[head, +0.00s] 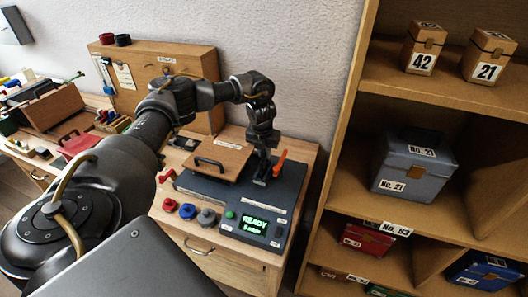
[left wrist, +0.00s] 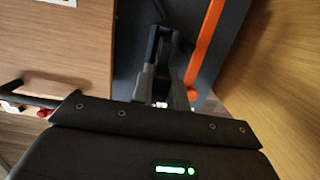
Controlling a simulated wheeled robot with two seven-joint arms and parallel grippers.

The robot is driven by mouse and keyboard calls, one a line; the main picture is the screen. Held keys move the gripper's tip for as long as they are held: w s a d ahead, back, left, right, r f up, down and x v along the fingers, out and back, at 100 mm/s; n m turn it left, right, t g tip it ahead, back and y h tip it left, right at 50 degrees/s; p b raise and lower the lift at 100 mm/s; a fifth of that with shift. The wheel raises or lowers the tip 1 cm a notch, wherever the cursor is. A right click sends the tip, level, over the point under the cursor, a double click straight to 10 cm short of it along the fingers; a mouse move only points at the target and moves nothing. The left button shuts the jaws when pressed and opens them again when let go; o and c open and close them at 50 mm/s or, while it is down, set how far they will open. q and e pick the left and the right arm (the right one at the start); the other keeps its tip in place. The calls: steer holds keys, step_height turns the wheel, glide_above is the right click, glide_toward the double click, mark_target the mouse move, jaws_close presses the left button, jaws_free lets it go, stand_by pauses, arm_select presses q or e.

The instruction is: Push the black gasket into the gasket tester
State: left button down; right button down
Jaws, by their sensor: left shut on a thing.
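The gasket tester (head: 290,188) is a dark grey box on the wooden cabinet, with a green screen reading READY. My left gripper (head: 262,176) points down at the tester's top, just left of an upright orange lever (head: 280,161). Its fingers (left wrist: 162,48) also show in the left wrist view, over the dark tester top beside the orange lever (left wrist: 205,45). They are shut on a small dark thing, taken to be the black gasket; its outline merges with the black fingers. Whether it touches the tester's opening cannot be told. My right gripper is not in view.
A wooden lid with a black handle (head: 222,160) lies left of the gripper. Red, blue (head: 187,211) and grey (head: 207,217) round pieces sit before the tester. A shelf (head: 340,172) with boxes stands close on the right; the wall is behind.

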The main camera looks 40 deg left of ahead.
mark_target(264, 160)
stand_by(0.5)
arm_select(q)
steer(key=shift+f, duration=0.2)
steer(key=shift+f+b, duration=0.4)
steer(key=shift+f, duration=0.2)
stand_by(0.5)
steer(key=shift+f+b, duration=0.7)
steer(key=shift+f, duration=0.65)
stand_by(0.4)
stand_by(0.4)
steer(key=c, duration=1.3)
jaws_free()
steer(key=shift+o, duration=0.5)
steer(key=shift+o, duration=0.7)
